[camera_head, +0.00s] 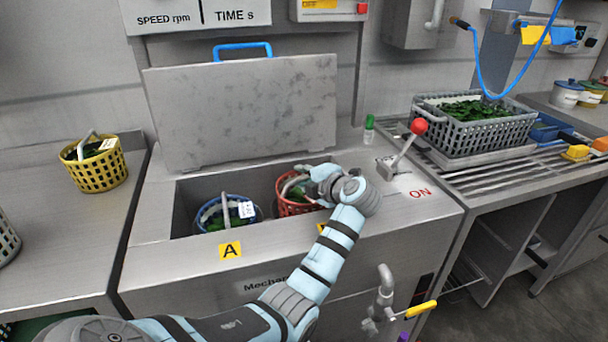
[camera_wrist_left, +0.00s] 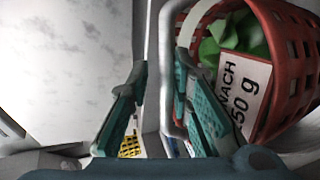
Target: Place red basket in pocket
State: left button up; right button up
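The red basket (camera_head: 289,207) sits inside the right part of the sunken well, with greens inside and a grey handle (camera_head: 291,183). In the left wrist view the red basket (camera_wrist_left: 307,52) is at the upper right, with a white label reading 250 g. My left gripper (camera_head: 310,174) is over the basket's right side and hides part of it. In the left wrist view its teal fingers (camera_wrist_left: 160,75) are apart, with the grey handle (camera_wrist_left: 168,85) running between them, close to the right finger. Whether they touch is unclear. My right gripper is not in view.
A blue basket (camera_head: 209,214) sits in the well's left part, behind label A (camera_head: 230,250). The raised lid (camera_head: 245,110) stands behind the well. A red-knobbed lever (camera_head: 404,150) is to the right. A yellow basket (camera_head: 98,174) is on the left counter; a grey crate (camera_head: 480,136) is at right.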

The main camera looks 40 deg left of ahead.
pick_arm(q)
jog(key=shift+o, duration=0.3)
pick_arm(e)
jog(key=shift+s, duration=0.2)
pick_arm(q)
jog(key=shift+r, duration=0.1)
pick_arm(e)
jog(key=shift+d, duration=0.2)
pick_arm(q)
jog(key=shift+r, duration=0.25)
jog(key=p+v, duration=0.1)
jog(key=v, duration=0.2)
jog(key=p+v, duration=0.1)
jog(key=v, duration=0.2)
jog(key=shift+d+r, duration=0.15)
jog(key=shift+r, duration=0.35)
jog(key=p+v, duration=0.1)
jog(key=v, duration=0.4)
jog(key=shift+s+d, duration=0.2)
jog(key=shift+d, duration=0.15)
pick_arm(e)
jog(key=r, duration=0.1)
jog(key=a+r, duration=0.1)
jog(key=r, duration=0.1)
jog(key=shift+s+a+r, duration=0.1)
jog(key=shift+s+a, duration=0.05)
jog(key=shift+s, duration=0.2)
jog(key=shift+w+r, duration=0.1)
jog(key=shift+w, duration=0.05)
